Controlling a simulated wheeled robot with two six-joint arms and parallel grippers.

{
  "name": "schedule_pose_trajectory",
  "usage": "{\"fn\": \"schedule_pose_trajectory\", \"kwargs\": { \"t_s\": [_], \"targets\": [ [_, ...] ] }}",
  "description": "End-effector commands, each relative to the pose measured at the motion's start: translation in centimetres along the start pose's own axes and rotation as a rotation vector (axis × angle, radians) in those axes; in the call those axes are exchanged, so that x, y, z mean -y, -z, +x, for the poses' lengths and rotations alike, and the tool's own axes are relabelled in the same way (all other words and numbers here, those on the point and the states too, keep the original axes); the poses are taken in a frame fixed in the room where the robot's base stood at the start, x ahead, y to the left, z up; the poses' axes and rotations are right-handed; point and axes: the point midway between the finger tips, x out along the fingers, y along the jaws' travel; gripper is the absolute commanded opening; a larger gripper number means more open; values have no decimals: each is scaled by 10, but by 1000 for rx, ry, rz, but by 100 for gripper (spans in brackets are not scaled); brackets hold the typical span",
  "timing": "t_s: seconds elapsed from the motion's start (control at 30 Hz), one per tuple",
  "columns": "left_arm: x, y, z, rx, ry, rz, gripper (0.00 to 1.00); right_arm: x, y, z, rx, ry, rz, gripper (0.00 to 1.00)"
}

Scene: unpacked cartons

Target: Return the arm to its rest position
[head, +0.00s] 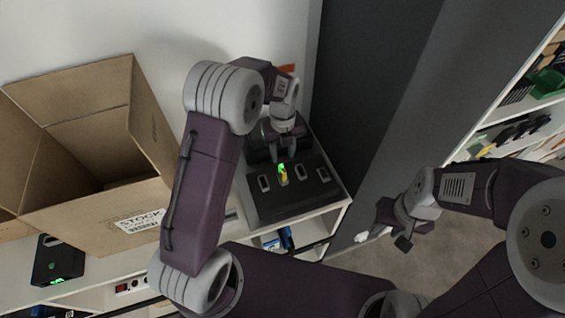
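My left arm reaches over from the left. Its gripper (288,151) points down over a black multi-slot dock (300,201) on a white shelf unit. Its two fingers are apart. A small device with a yellow body and a green-lit top (283,175) stands in the dock's middle slot, just below the fingers. I see no grip on it, but whether the fingertips touch it is hard to tell. My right gripper (394,229) hangs at the right over the floor, away from the shelf, its dark fingers apart and nothing visible between them.
An open, empty cardboard carton (155,201) with a STOCK label stands at the left. A black device with green lights (58,262) sits below it. A dark grey panel (375,90) rises behind the dock. Shelves with goods (520,115) stand at the far right.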

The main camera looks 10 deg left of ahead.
Motion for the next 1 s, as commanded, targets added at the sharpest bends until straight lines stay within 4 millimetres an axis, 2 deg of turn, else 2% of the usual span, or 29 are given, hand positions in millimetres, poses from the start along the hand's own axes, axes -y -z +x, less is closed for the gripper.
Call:
{"fn": "schedule_pose_trajectory", "kwargs": {
  "t_s": [0.37,0.47,0.57,0.63,0.77,1.0],
  "targets": [
    [-1,0,-1,-1,-1,-2,39,0,0,3,0,0,0,36],
    [-1,-10,-10,40,35,-18,39,0,-2,17,0,0,0,36],
    [-24,2,-16,55,49,-47,39,-1,-4,37,0,0,0,36],
    [-49,22,-12,57,60,-198,39,-1,-5,50,0,0,0,36],
    [-82,55,0,45,83,-651,39,-1,-6,60,0,0,0,36],
    [-129,112,32,-3,97,-1628,39,-1,-7,68,0,0,0,36]
  ]
}}
